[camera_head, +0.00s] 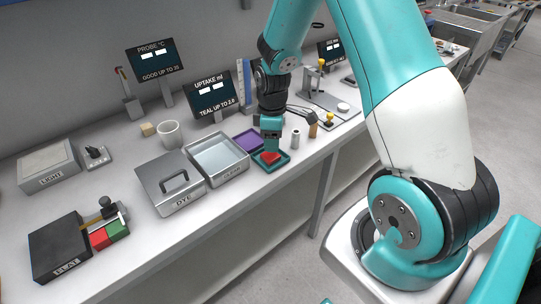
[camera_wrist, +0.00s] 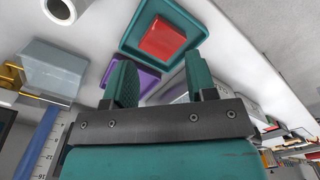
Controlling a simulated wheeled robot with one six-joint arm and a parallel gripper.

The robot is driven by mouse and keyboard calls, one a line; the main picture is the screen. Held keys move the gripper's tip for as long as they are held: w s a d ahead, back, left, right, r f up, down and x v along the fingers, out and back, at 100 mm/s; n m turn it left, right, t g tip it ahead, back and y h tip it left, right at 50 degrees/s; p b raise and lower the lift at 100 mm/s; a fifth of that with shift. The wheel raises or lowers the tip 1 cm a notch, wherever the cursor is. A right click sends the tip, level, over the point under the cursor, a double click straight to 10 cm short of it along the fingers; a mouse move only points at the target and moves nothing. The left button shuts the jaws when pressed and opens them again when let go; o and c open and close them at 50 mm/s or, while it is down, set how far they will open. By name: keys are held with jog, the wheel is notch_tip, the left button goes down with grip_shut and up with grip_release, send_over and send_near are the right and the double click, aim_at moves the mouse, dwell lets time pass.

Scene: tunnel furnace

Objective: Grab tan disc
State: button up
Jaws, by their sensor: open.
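I cannot make out a clear tan disc in either view. A small tan block-like piece (camera_head: 148,129) lies on the bench left of the white mug, and a small brown upright piece (camera_head: 313,130) stands right of my gripper. My gripper (camera_head: 270,147) points down over a small teal tray (camera_head: 283,162) holding a red square piece (camera_head: 270,157). In the wrist view, my gripper's two teal fingers (camera_wrist: 160,82) are apart with nothing between them. The teal tray (camera_wrist: 130,42) and red piece (camera_wrist: 162,40) lie beyond the fingertips.
A purple tray (camera_head: 249,140) sits beside the teal one. A clear tray (camera_head: 222,172), a lidded dye box (camera_head: 170,205) and a mug (camera_head: 170,134) stand to the left. Display signs (camera_head: 213,94) line the back. A small grey cylinder (camera_head: 295,139) stands right of my gripper.

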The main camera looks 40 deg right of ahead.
aim_at(270, 155)
jog(key=shift+w+a+f+p, duration=0.1)
jog(key=shift+f+p, duration=0.25)
jog(key=shift+f, duration=0.95)
jog(key=shift+w+a+f+p, duration=0.1)
jog(key=shift+f+p, duration=0.25)
jog(key=shift+f, duration=0.95)
jog(key=c, duration=0.6)
jog(key=shift+o, duration=0.2)
jog(key=shift+r, duration=0.15)
